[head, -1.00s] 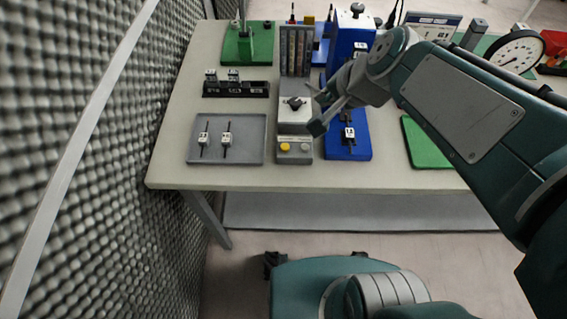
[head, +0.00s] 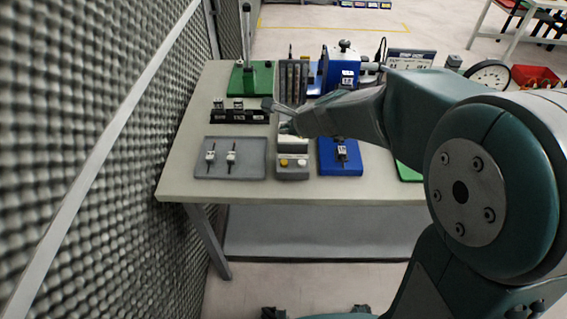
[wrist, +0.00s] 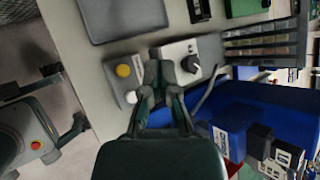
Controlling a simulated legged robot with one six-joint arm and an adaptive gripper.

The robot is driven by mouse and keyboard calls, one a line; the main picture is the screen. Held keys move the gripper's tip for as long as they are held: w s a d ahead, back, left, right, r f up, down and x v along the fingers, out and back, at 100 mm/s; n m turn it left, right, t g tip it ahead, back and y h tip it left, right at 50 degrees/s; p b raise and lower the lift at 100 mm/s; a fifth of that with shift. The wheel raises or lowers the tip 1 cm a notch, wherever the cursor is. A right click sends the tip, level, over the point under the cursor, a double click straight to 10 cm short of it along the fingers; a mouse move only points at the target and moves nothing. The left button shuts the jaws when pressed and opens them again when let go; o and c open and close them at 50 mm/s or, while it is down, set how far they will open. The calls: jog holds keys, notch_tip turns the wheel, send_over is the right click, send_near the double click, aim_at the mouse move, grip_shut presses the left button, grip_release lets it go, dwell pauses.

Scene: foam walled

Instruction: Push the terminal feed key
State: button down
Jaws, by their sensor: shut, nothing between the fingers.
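The terminal is a grey and white box (head: 292,145) at the table's front middle. Its low front part carries a yellow button (head: 284,162) and a white button (head: 302,162); I cannot read which is the feed key. In the wrist view, the yellow button (wrist: 123,71) and white button (wrist: 131,97) lie left of my gripper (wrist: 160,68). A black knob (wrist: 191,64) on the white top lies right of the fingertips. My gripper is shut and empty, over the terminal between the buttons and the knob. Contact is not clear. My arm partly hides the terminal's top in the head view.
A grey tray (head: 222,172) with two small labelled parts lies left of the terminal. A blue stand (head: 341,166) is close on the right. A black rack (head: 240,116) and a green-based post (head: 249,82) stand behind. A foam wall (head: 100,130) borders the left.

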aim_at(286, 162)
jog(key=shift+f, duration=4.45)
jog(key=shift+f, duration=0.1)
jog(key=shift+d+f, duration=0.1)
jog(key=shift+f, duration=0.1)
jog(key=shift+f, duration=0.55)
jog(key=shift+r, duration=0.95)
